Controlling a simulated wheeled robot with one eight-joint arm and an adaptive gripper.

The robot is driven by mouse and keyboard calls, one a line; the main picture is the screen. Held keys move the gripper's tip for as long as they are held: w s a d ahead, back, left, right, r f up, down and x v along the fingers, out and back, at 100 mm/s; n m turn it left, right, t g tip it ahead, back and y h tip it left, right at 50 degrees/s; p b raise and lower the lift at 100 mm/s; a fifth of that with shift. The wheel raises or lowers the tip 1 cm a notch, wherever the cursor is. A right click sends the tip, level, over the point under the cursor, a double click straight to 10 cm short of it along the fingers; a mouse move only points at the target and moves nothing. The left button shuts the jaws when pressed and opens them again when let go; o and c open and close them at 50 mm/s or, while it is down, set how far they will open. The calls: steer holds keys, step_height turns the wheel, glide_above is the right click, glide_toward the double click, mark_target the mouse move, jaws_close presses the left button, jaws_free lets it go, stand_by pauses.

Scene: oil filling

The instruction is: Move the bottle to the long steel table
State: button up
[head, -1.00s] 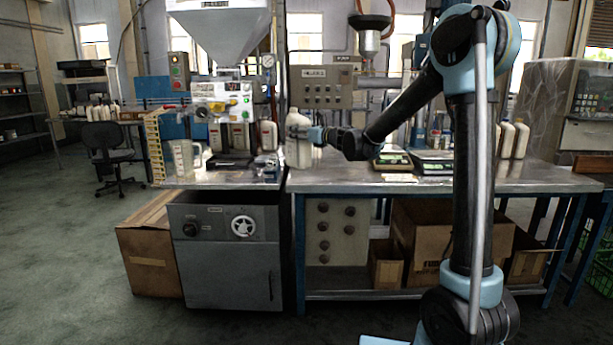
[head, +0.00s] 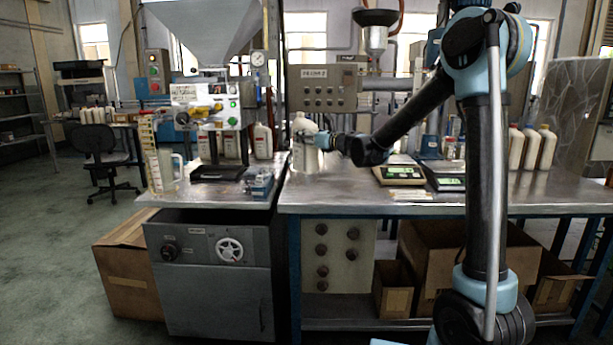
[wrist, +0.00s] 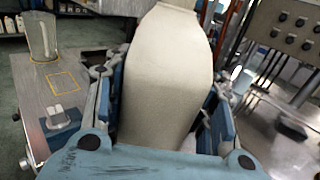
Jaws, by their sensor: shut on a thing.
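A cream-white bottle (head: 305,150) is held by my gripper (head: 318,142) at the left end of the long steel table (head: 400,201). In the wrist view the bottle (wrist: 165,85) fills the space between the blue fingers of my gripper (wrist: 165,105), which press on both its sides. The bottle looks upright in the head view. I cannot tell whether its base touches the table or hangs just above it.
The filling machine (head: 207,110) with its hopper stands at the left on a separate bench. A clear jug (head: 163,170) and a small blue item (head: 258,183) sit there. Two scales (head: 400,174) and several bottles (head: 531,148) stand on the long table. Its front middle is clear.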

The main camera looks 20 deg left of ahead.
mark_target(305, 156)
step_height(305, 156, down, 8)
steer(key=shift+s+a+f, duration=0.1)
steer(key=shift+f, duration=0.1)
stand_by(0.3)
steer(key=o, duration=1.1)
steer(key=shift+c, duration=0.2)
